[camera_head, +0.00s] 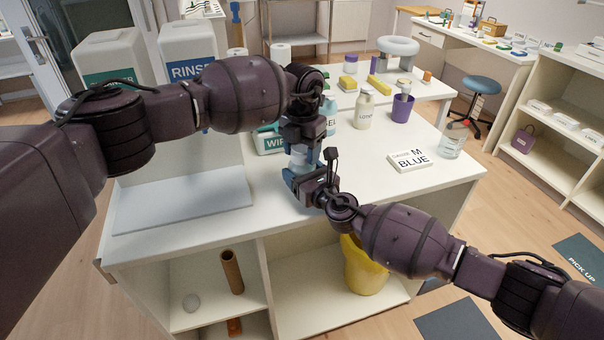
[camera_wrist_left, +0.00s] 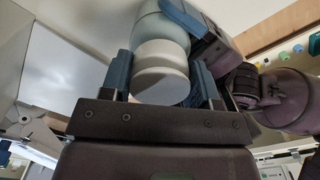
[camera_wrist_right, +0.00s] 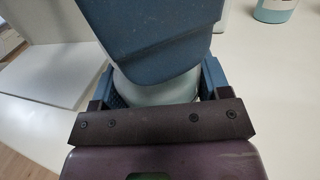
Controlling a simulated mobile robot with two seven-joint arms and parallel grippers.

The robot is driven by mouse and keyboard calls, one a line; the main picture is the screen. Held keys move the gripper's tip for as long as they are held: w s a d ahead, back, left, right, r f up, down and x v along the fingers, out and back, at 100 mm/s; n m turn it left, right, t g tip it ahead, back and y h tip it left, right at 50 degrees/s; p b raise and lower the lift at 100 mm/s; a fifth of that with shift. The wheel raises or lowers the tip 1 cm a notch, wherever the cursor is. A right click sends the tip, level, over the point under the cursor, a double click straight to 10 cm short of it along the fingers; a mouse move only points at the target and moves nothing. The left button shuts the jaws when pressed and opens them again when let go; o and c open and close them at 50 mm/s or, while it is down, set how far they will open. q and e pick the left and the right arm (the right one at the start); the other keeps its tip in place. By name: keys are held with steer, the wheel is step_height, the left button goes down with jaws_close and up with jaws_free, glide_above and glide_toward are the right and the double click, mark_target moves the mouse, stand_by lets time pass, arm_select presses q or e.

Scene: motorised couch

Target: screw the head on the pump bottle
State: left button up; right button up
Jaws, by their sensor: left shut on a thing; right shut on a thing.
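The pale teal bottle (camera_wrist_left: 160,35) is between the fingers of my right gripper (camera_head: 306,182), which is shut on it near the front edge of the white counter. The bottle's pale side also shows in the right wrist view (camera_wrist_right: 160,88). A white pump head (camera_wrist_left: 160,72) lies in line with the bottle's end, between the fingers of my left gripper (camera_head: 299,152), which is shut on it from above. The head meets the bottle in the left wrist view, but I cannot tell how tightly. A blue left finger (camera_wrist_right: 150,32) hides much of the bottle in the right wrist view.
Behind the grippers stand a wipes pack (camera_head: 270,141), a lotion bottle (camera_head: 364,112) and a purple cup (camera_head: 402,108). A "M BLUE" card (camera_head: 409,161) and a clear glass (camera_head: 451,147) are at right. A rinse container (camera_head: 188,55) stands at left.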

arm_select(q)
steer(key=m, duration=1.2)
steer(key=shift+m, duration=0.4)
steer(key=m, duration=0.6)
steer(key=shift+s+m, duration=0.1)
steer(key=shift+m, duration=0.3)
steer(key=m, duration=0.5)
steer(key=shift+f+m, duration=0.1)
steer(key=shift+m, duration=0.2)
steer(key=o, duration=1.1)
step_height(320, 180, up, 12)
